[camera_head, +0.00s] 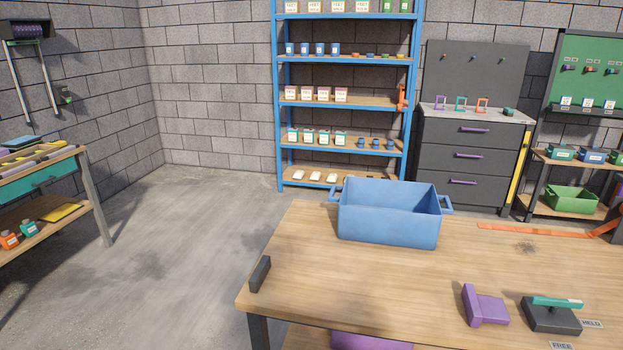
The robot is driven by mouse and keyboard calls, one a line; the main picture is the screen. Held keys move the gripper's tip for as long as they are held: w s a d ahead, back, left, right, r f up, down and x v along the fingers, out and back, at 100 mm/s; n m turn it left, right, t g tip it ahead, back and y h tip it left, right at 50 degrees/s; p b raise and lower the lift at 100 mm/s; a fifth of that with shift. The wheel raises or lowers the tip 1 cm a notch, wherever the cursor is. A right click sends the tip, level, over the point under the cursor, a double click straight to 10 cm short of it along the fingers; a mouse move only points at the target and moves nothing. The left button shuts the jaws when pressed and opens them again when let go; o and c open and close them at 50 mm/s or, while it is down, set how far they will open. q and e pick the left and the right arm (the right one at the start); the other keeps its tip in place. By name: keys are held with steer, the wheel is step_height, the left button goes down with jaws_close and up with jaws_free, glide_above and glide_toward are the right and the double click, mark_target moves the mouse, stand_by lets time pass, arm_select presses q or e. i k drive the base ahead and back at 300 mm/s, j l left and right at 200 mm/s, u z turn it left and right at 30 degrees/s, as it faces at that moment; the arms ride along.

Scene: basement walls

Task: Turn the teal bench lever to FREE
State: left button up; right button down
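The teal bench lever (557,302) sits on a dark base block (550,320) near the front right of the wooden bench (350,280). Its teal bar lies roughly left to right across the top of the base. A HELD label (592,324) is at the base's right, on the side of the bar's right end. A FREE label (562,346) is in front of the base at the picture's bottom edge. Neither of my grippers is in view.
A purple block-shaped fixture (487,306) stands just left of the lever base. A blue bin (388,228) stands at the bench's back. A dark block (260,275) is at the left edge. An orange strap (535,231) lies back right. The bench's middle is clear.

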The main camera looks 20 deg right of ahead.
mark_target(554, 304)
steer(key=z, duration=2)
